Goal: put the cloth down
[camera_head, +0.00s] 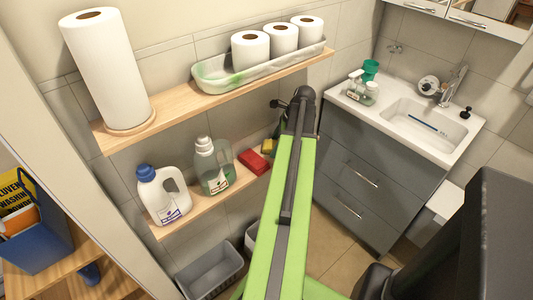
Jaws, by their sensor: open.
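No spread-out cloth shows in the camera_head view. A small red block (252,161), which may be a folded cloth or a sponge, lies on the lower wooden shelf (218,196). It is left of my arm and apart from it. My gripper (285,104) is at the far end of my green arm, above the right end of the lower shelf and right of the red block. It is open; its fingers are small and partly hidden by the wrist, and I see no cloth in it.
A white jug (163,196) and a clear green bottle (213,166) stand on the lower shelf; a yellow item (268,146) lies beside my arm. The upper shelf (125,138) holds a paper roll (106,70) and a tray (214,82). A grey washbasin cabinet (375,165) stands at right.

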